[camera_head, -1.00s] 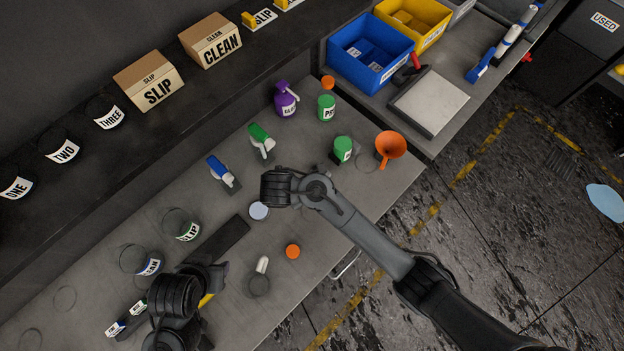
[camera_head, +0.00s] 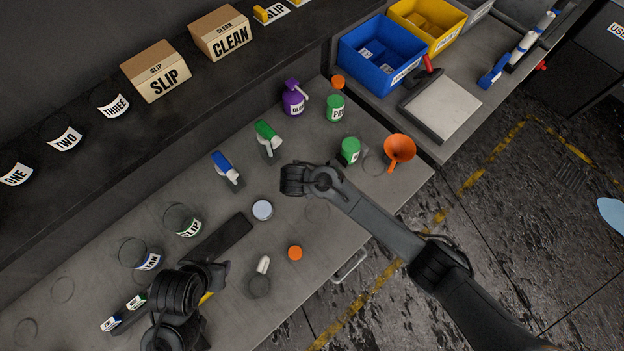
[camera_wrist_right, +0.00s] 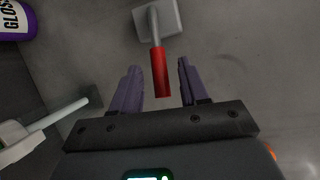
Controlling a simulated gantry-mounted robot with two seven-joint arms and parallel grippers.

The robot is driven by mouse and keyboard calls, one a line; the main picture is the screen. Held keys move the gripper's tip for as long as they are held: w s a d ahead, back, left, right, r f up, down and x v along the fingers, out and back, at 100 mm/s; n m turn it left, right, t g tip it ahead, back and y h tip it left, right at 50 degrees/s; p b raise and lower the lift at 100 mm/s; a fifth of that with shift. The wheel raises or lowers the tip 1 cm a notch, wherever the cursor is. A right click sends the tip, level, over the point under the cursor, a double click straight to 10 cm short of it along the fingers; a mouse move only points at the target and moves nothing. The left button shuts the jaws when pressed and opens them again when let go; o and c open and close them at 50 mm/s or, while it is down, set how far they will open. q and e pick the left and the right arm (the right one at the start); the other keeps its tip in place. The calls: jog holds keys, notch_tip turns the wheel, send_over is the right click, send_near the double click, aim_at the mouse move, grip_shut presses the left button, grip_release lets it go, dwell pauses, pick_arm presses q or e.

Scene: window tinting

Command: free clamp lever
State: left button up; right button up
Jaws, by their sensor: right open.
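A lever with a red grip (camera_wrist_right: 160,74) and a grey rod on a pale square base shows in the right wrist view. My right gripper (camera_wrist_right: 154,88) is open, and the red grip's end lies between its two purple fingers without visible contact. In the head view my right gripper (camera_head: 287,181) is over the middle of the bench, and I cannot make out the red lever there. My left gripper (camera_head: 215,275) is low over the bench at lower left; its fingers are too hidden to read.
Blue-handled (camera_head: 224,167) and green-handled (camera_head: 267,137) items stand left of my right gripper. A purple bottle (camera_head: 293,98), green jars (camera_head: 350,150) and an orange funnel (camera_head: 399,149) stand farther back. A round pale disc (camera_head: 262,210) and orange cap (camera_head: 295,253) lie nearby.

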jog(key=shift+d+f, duration=0.1)
grip_shut()
dwell(0.3)
